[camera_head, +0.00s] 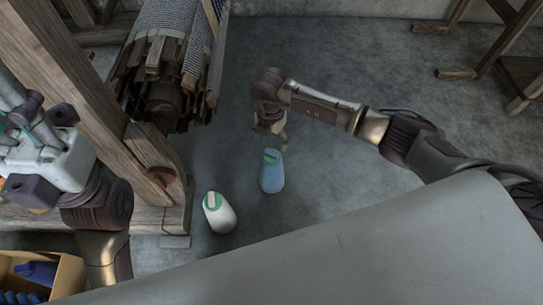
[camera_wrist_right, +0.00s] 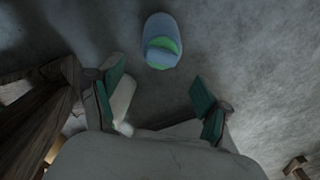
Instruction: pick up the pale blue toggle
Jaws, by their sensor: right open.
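The pale blue toggle (camera_head: 271,178) stands on the grey floor, a rounded piece with a green band near its top. In the right wrist view the pale blue toggle (camera_wrist_right: 161,41) lies ahead, beyond the fingertips and apart from them. My right gripper (camera_head: 269,138) is just behind the toggle's top in the head view. Its two green-padded fingers are spread wide with nothing between them in the right wrist view (camera_wrist_right: 156,96). My left gripper (camera_head: 22,128) is at the far left, partly cut off by the frame edge; its jaw opening is not clear.
A white toggle-like piece (camera_head: 219,213) with a green band stands just left of the blue one. The wooden loom frame (camera_head: 85,90) and a roll of striped cloth and slats (camera_head: 165,80) stand at left. A box (camera_head: 68,273) holds dark blue items.

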